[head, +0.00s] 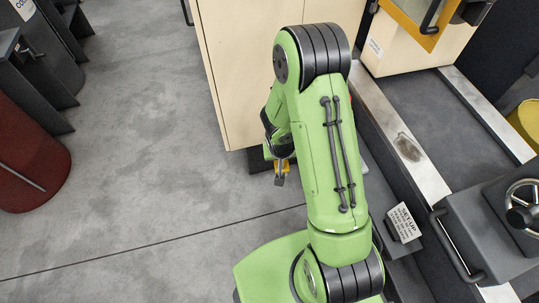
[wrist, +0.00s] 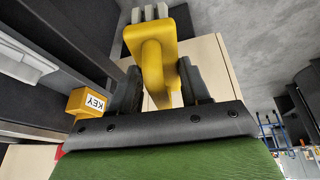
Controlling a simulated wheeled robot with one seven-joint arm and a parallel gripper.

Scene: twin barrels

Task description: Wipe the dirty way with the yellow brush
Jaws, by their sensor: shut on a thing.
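My gripper (wrist: 160,84) is shut on the yellow brush (wrist: 155,52), with one dark finger on each side of its handle. The brush's grey bristles (wrist: 148,14) point away from the gripper, at the top of the wrist view. In the head view my green arm hides most of the gripper. A small yellow piece (head: 283,166) shows beside the arm there; I cannot tell for sure that it is the brush. The dirty way (head: 428,184) is a pale metal rail right of my arm, with a dark smudge (head: 408,148) on it. The brush is apart from it.
A second metal way (head: 488,113) runs parallel on the right. A cream cabinet (head: 235,60) stands behind my arm. A carriage with a handwheel (head: 522,207) and a set-up sign (head: 403,222) are at lower right. A yellow KEY box (wrist: 88,103) shows in the wrist view. Grey floor at left is open.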

